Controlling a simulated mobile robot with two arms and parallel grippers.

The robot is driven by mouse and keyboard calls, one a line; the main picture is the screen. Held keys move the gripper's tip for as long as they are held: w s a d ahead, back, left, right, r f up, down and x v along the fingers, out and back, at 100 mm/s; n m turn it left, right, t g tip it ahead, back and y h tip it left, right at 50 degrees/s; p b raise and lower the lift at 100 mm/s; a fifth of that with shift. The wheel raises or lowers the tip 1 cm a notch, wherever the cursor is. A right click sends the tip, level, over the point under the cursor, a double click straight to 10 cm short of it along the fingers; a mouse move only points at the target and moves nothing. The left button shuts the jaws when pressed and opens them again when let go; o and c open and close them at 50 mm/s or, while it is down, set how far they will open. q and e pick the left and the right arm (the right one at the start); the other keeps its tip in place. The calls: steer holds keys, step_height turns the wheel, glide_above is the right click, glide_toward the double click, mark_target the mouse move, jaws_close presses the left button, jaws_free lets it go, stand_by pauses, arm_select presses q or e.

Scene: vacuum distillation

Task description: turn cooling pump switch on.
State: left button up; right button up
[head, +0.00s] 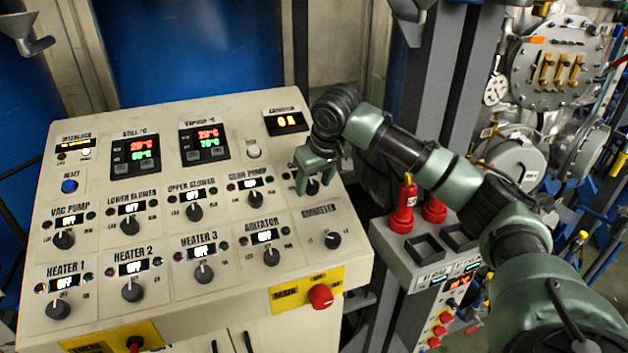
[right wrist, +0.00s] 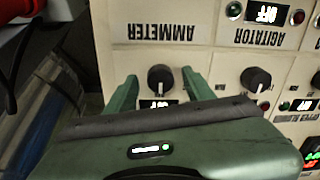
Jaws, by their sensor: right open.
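My right gripper (head: 316,185) is open over the right end of the upper switch row in the head view. Its two fingers stand on either side of a black rotary knob (right wrist: 160,76) in the right wrist view. I cannot tell whether they touch it. The small display (right wrist: 158,103) by this knob is partly covered by the gripper and seems to read OFF. Its label is hidden. To its left in the head view, another switch has a label (head: 249,174) ending in PUMP, its first word hard to read, and an OFF display (head: 250,184). My left gripper is not in view.
The sloped cream control panel (head: 225,270) carries rows of knobs. The ammeter knob (head: 333,240) and agitator knob (head: 271,257) lie below the gripper. Red bottle-like items (head: 403,215) stand to the right.

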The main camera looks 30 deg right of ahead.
jaws_close()
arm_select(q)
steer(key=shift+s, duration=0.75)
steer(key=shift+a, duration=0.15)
arm_select(e)
steer(key=shift+m, duration=0.4)
steer(key=shift+a+m, duration=0.1)
steer(key=shift+m, duration=0.5)
steer(key=m, duration=0.4)
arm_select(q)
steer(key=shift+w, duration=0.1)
arm_select(e)
steer(key=m, duration=0.6)
steer(key=shift+r, duration=0.1)
